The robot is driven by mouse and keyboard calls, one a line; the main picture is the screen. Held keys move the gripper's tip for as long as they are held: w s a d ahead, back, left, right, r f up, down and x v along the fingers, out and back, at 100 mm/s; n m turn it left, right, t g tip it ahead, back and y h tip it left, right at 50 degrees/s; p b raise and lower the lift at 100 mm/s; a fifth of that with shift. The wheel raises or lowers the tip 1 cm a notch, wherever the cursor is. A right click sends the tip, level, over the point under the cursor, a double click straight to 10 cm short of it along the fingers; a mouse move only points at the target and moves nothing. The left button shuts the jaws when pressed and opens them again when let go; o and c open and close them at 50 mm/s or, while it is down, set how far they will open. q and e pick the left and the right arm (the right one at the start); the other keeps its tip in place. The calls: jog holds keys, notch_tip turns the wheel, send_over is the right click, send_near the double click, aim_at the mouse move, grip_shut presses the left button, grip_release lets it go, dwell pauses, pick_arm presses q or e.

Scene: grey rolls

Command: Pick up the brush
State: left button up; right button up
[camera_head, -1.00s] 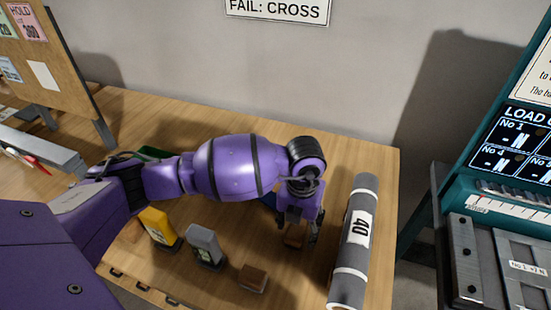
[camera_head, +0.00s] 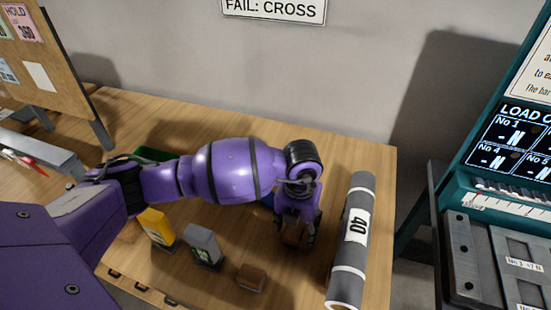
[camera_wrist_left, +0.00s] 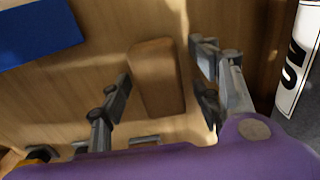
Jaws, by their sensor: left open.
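A brown wooden block-like piece (camera_wrist_left: 157,78) with a rounded end lies on the bench between my left fingers in the left wrist view. It also shows partly hidden under the gripper in the head view (camera_head: 292,237). It may be the brush, but no bristles show. My left gripper (camera_wrist_left: 160,66) is open, pointing down, one finger on each side of the piece with gaps; it also shows in the head view (camera_head: 296,233). A second brown block (camera_head: 251,278) lies nearer the bench's front edge. My right gripper is not in view.
A grey roll (camera_head: 352,240) marked 40 lies just right of the gripper. Grey (camera_head: 203,246) and yellow (camera_head: 157,228) items stand to the left. A blue flat thing (camera_wrist_left: 40,38) lies nearby. A teal load machine (camera_head: 480,185) stands beyond the bench's right edge.

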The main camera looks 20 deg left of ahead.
pick_arm(q)
jog(key=shift+w+r, duration=0.1)
jog(key=c, duration=1.4)
jog(key=shift+r, duration=0.6)
notch_tip(320, 180, up, 3)
jog(key=s+d+r, duration=0.2)
jog(key=s+r, duration=0.7)
jog(key=s, duration=0.4)
jog(key=shift+s+d+p, duration=0.4)
jog(key=shift+p, duration=0.05)
jog(key=shift+r, duration=0.1)
